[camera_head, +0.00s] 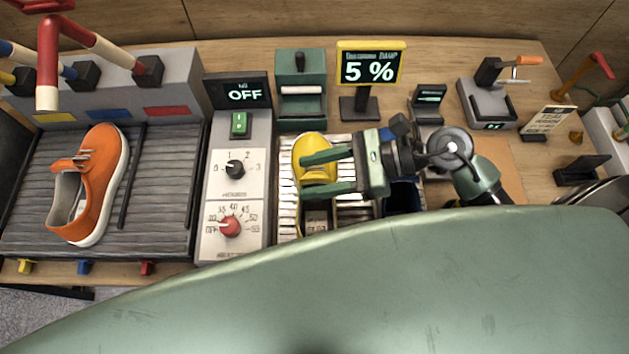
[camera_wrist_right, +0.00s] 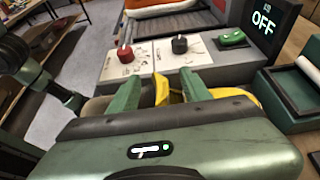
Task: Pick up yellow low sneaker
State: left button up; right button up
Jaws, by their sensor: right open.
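The yellow low sneaker (camera_head: 312,147) is on the slatted rack right of the control panel in the head view. Its toe shows at the back, and much of its body is hidden by my right gripper. My right gripper (camera_head: 304,172) is open, with its two green fingers over the sneaker, pointing left. In the right wrist view, yellow parts of the sneaker (camera_wrist_right: 162,92) show between and beside the fingers (camera_wrist_right: 158,90). I cannot tell whether the fingers touch it. My left gripper is not in view.
An orange sneaker (camera_head: 95,190) lies on a grey ribbed belt (camera_head: 155,200) at the left. A control panel (camera_head: 235,190) with knobs and an OFF display (camera_head: 241,93) stands beside the rack. Behind are a green dispenser (camera_head: 301,75) and a "5 %" sign (camera_head: 371,67).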

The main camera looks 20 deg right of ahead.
grip_shut()
dwell(1.4)
